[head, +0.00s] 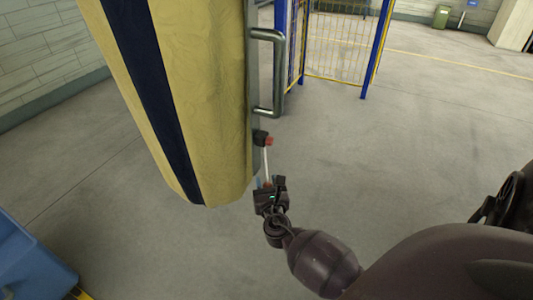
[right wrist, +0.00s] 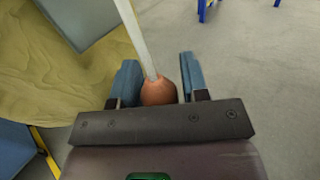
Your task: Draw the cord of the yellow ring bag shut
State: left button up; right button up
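The yellow bag (head: 205,80), with a dark blue stripe, hangs large at the upper left of the head view. Its top and mouth are out of frame. A black and red fitting (head: 263,138) sits at its right side. A straight pale cord (head: 267,162) runs from there down to my right gripper (head: 269,186). In the right wrist view the cord (right wrist: 136,38) ends in an orange-red ball (right wrist: 158,91). My left gripper is not in view.
A metal handle (head: 279,72) stands out beside the bag's right edge. A blue object (head: 30,262) is at the lower left. A blue-posted yellow mesh fence (head: 340,40) stands behind. The grey floor right of the bag is clear.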

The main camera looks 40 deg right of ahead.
jog(key=shift+s, duration=0.1)
jog(key=shift+s+a, duration=0.2)
jog(key=p+v, duration=0.1)
jog(key=v, duration=0.9)
